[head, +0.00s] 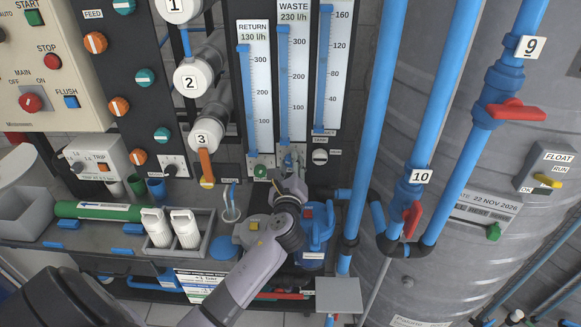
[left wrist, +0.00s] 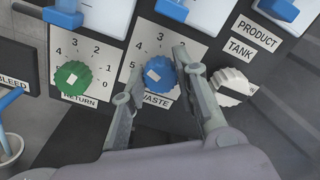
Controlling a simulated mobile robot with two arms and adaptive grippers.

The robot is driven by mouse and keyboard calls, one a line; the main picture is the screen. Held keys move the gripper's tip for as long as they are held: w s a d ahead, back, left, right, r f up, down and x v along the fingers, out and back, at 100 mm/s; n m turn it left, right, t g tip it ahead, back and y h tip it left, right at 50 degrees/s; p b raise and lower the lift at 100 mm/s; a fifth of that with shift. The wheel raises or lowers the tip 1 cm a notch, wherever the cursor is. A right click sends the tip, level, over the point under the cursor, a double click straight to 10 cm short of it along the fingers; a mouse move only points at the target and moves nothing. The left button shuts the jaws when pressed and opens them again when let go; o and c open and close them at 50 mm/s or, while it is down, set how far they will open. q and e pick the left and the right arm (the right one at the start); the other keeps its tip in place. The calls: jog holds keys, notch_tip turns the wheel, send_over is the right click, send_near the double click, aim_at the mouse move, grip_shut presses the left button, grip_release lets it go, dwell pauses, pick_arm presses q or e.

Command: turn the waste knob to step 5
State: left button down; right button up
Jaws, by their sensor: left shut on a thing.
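The waste knob (left wrist: 162,71) is blue with a white mark on its face, set on a white numbered dial plate labelled WASTE (left wrist: 156,98). The mark sits on the left part of the knob's face; I cannot tell exactly which number it meets. My left gripper (left wrist: 160,68) is shut on the knob, one finger on each side. In the head view, my left gripper (head: 289,168) is at the dial below the waste gauge (head: 293,80), and it largely hides the knob. My right gripper is not in view.
The green return knob (left wrist: 73,78) is close on the left, and a white knob (left wrist: 231,83) is close on the right. Blue pipes (head: 375,110) with red valve handles (head: 411,219) stand to the right. A grey tray (head: 206,246) with white cartridges is lower left.

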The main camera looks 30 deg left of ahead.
pick_arm(q)
jog(key=n+b, duration=0.1)
jog(key=n, duration=0.3)
jog(key=shift+f+n, duration=0.1)
jog(key=shift+n, duration=0.3)
jog(key=shift+n+b, duration=0.8)
jog(key=shift+n, duration=1.1)
jog(key=c, duration=1.2)
grip_release()
jog(key=shift+c, duration=0.2)
